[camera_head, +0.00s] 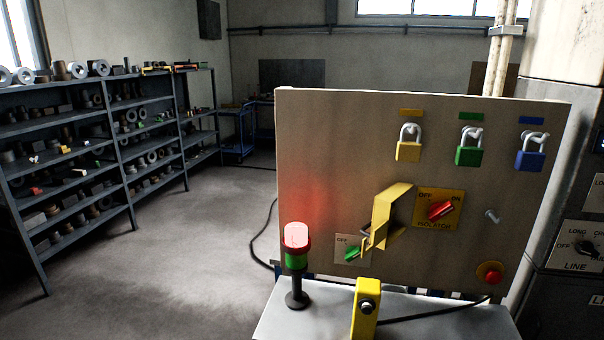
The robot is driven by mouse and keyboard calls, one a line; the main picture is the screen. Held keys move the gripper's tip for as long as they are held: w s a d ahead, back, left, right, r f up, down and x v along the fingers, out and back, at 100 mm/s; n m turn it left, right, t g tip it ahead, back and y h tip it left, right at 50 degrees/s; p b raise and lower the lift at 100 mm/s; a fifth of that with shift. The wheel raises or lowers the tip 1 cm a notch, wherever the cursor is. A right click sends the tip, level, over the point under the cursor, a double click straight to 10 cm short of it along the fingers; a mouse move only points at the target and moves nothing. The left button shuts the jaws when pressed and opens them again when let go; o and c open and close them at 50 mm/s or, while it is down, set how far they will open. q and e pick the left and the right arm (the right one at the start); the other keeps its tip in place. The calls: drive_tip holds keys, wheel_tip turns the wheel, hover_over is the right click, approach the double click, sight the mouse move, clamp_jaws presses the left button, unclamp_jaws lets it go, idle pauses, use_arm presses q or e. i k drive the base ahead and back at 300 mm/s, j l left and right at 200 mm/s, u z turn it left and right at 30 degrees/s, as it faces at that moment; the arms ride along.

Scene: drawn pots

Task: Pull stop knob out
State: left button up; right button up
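The stop knob (489,273) is a red round knob on a yellow round base at the lower right of the upright beige panel (330,130). It faces me and nothing covers it. I cannot tell from this view whether it is pushed in or out. Neither of my grippers shows in the head view, and nothing touches the knob.
Yellow (408,152), green (468,156) and blue (530,160) padlocks hang on the panel. A red isolator switch (440,210), a bent yellow bracket (391,212) and a peg (492,216) stick out. A lit red lamp (296,236) and yellow post (366,312) stand in front.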

sight(493, 277)
drive_tip(key=z, duration=1.35)
